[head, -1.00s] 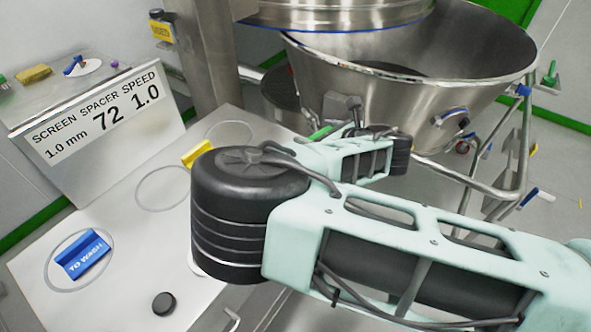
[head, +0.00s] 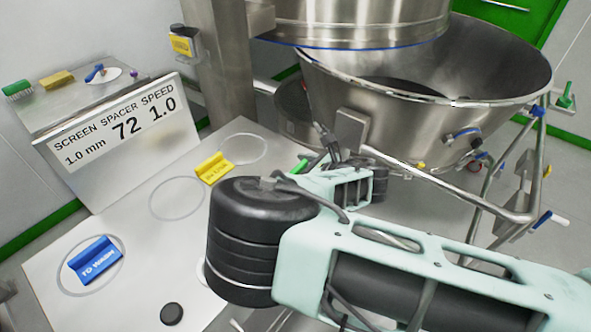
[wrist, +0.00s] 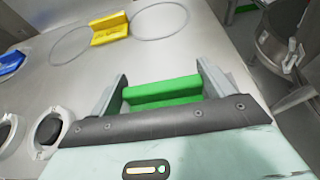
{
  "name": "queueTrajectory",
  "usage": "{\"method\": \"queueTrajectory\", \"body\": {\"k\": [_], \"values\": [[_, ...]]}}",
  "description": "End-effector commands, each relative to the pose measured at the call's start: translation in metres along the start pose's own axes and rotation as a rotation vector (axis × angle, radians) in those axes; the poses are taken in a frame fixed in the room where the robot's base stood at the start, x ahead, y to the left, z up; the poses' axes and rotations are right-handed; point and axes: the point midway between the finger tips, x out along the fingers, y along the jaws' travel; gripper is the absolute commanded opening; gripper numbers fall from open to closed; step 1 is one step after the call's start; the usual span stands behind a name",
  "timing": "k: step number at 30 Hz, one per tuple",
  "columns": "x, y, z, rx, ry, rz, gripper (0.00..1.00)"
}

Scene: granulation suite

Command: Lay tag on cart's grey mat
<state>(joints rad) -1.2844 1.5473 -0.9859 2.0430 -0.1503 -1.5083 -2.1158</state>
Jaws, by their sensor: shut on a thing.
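My gripper (wrist: 162,84) is shut on a green tag (wrist: 160,95), which lies across between its two fingers in the wrist view. In the head view a small part of the green tag (head: 305,165) shows beyond my arm, and the fingers are mostly hidden. The tag is over or near the right edge of the steel bench; its height above it is hard to tell. I cannot make out a grey mat in either view.
The steel bench (head: 140,215) holds a yellow tag (head: 214,168), a blue tag (head: 96,260), ring outlines and a black knob (head: 171,313). A sign panel (head: 120,135) stands behind. A large steel bowl (head: 425,95) with tube framing (head: 450,187) is at the right.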

Motion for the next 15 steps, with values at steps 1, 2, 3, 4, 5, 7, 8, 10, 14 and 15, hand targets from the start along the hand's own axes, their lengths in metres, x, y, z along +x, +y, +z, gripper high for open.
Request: {"method": "queueTrajectory", "body": {"k": [1, 2, 3, 4, 5, 7, 8, 10, 14, 15], "values": [[0.0018, -0.0004, -0.0056, 0.001, 0.001, -0.001, 0.59], [0.0028, -0.0004, -0.0080, 0.001, 0.001, -0.001, 0.59], [0.0035, -0.0003, -0.0096, 0.001, 0.000, -0.001, 0.59], [0.0038, -0.0002, -0.0099, 0.001, 0.000, -0.001, 0.59], [0.0039, -0.0001, -0.0098, 0.001, -0.001, -0.001, 0.59], [0.0038, -0.0001, -0.0097, 0.001, -0.001, -0.001, 0.59], [0.0038, -0.0001, -0.0096, 0.001, -0.001, -0.001, 0.59], [0.0040, 0.0000, -0.0101, 0.001, -0.001, -0.001, 0.59], [0.0053, 0.0000, -0.0132, 0.001, -0.001, -0.001, 0.84], [0.0049, 0.0000, -0.0124, 0.001, -0.001, -0.001, 0.95]]}}
